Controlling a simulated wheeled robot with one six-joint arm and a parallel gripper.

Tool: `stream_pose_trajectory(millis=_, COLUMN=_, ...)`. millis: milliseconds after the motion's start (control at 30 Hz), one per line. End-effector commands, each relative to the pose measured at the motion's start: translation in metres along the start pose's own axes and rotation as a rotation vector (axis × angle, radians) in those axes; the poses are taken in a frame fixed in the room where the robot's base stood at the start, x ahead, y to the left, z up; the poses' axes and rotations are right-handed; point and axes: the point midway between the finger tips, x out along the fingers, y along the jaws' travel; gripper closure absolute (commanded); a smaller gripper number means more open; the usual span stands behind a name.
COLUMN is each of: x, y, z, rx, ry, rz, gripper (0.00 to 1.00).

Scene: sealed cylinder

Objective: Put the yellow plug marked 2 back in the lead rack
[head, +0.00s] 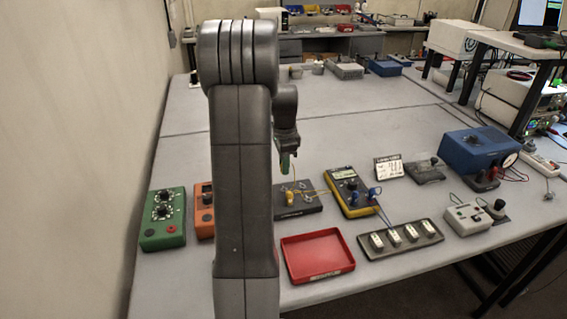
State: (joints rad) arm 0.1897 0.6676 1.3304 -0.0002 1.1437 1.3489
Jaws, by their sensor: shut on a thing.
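My gripper (286,158) hangs above the far edge of a dark plate, pointing down. It is shut on a small upright green thing (285,164), partly hidden by the jaws; no marking on it is readable. A yellow plug (290,198) stands on the dark plate (310,207), which has pale diamond marks. A thin yellow lead runs over this plate. I cannot read a 2 on the yellow plug. A grey rack (429,245) with several pale blocks in a row lies to the right; I cannot tell which piece is the lead rack.
A yellow meter (350,190) with blue plugs stands right of the dark plate. An empty red tray (317,257) lies in front. An orange box (205,222) and a green box (163,220) stand left. A blue box (478,150) is at right. The table behind is mostly clear.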

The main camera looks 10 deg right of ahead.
Motion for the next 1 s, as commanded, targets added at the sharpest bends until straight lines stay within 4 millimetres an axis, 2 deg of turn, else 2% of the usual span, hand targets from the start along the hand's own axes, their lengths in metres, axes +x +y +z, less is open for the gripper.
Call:
stream_pose_trajectory(millis=533, x=0.006, y=0.0, z=0.0, rx=-0.002, ry=0.0, rz=0.0, gripper=1.0)
stream_pose_trajectory(millis=1000, x=0.047, y=0.0, z=0.0, rx=-0.002, ry=0.0, rz=0.001, gripper=1.0)
